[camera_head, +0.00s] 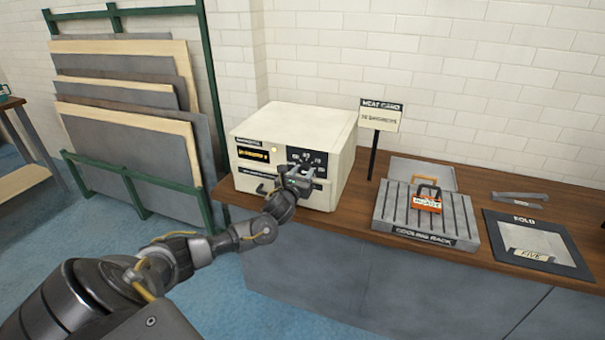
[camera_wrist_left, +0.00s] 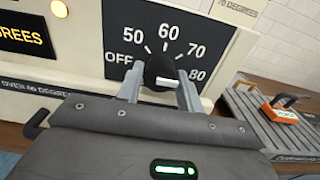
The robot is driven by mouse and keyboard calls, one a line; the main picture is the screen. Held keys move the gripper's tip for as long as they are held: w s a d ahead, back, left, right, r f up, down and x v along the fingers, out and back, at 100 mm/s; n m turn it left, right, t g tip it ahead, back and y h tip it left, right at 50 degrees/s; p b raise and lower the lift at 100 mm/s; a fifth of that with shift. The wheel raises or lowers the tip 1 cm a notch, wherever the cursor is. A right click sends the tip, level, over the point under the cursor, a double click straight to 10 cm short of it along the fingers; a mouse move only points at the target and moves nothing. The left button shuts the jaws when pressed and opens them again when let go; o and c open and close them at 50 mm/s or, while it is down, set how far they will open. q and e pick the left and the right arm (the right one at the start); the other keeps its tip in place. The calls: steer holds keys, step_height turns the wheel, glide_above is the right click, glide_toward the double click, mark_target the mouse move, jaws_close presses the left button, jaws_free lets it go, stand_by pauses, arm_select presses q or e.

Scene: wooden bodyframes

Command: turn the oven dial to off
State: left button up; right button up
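The cream oven (camera_head: 300,135) stands on the wooden counter against the wall. Its black dial (camera_wrist_left: 158,70) is on the dark front panel, with OFF at the left and 50, 60, 70 and 80 around it. The dial's white mark points right, towards 80. My left gripper (camera_head: 298,180) is at the oven front. In the left wrist view its two fingers (camera_wrist_left: 161,82) are apart, one on each side of the dial. I cannot tell whether they press on it. In the head view the gripper partly hides the dial. My right gripper is not in view.
An amber display (camera_wrist_left: 25,38) is left of the dial. A sign on a post (camera_head: 380,117) stands right of the oven. A board rack (camera_head: 150,180) stands left.

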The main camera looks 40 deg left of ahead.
arm_select(q)
steer(key=c, duration=0.5)
